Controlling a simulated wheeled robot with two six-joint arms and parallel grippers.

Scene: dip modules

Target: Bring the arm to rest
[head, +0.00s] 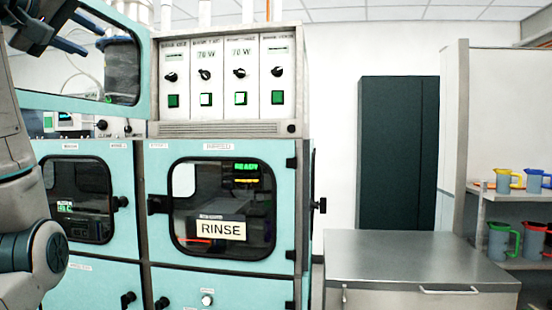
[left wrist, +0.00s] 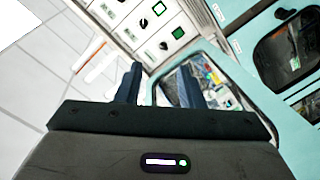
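My left gripper (head: 93,38) is raised at the upper left of the head view, in front of a teal door with a window (head: 146,70). Its fingers are apart with nothing between them. In the left wrist view the open fingers (left wrist: 160,74) point towards the door's window and the control panel. Whether a finger touches the door I cannot tell. My left arm fills the left edge of the head view. My right gripper is in neither view.
A teal cabinet has a shut door labelled RINSE (head: 222,229) and a control panel (head: 226,80) with knobs and green buttons. A bare steel counter (head: 420,258) stands right of it. Shelves with coloured jugs (head: 503,240) are at far right. A dark locker (head: 397,150) stands behind.

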